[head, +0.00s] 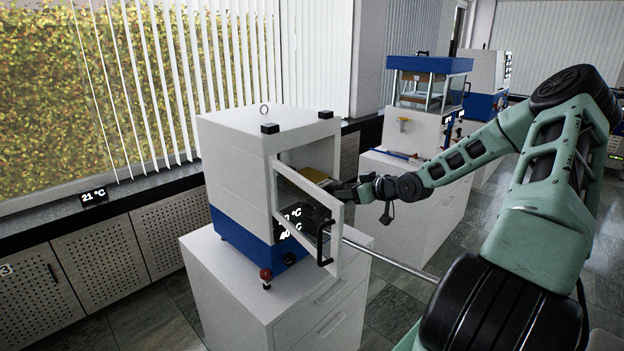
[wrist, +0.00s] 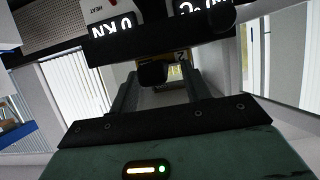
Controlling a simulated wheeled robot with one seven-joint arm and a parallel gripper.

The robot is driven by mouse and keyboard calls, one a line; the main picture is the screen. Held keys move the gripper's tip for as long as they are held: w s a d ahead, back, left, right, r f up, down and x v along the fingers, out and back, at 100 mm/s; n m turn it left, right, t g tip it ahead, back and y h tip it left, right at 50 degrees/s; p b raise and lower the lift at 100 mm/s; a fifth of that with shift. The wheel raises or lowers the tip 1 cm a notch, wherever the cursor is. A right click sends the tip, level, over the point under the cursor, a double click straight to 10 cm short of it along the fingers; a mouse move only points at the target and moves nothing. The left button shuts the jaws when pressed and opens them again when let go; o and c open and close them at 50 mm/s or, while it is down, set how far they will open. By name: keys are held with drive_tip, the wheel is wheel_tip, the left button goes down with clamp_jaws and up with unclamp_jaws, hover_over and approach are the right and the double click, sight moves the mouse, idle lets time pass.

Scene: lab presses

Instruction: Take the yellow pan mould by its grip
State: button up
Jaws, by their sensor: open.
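The yellow pan mould (head: 318,174) sits inside the chamber of the white and blue press (head: 232,165), partly hidden by the door frame and my arm. In the wrist view a small part of its yellow surface (wrist: 180,56) shows beyond my fingers. My gripper (head: 338,187) reaches in at the press opening, close to the mould. In the wrist view my gripper (wrist: 157,88) is open, with a finger on each side of a dark block (wrist: 153,73), which may be the mould's grip. I cannot tell whether the fingers touch it.
The press door (head: 335,243) stands open with a black handle, close below my gripper. The press rests on a white cabinet (head: 270,305). A second blue and white machine (head: 425,95) stands behind on another cabinet. A window sill runs along the left.

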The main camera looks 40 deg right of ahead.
drive_tip(key=shift+x, duration=0.75)
clamp_jaws()
drive_tip(key=shift+r, duration=0.1)
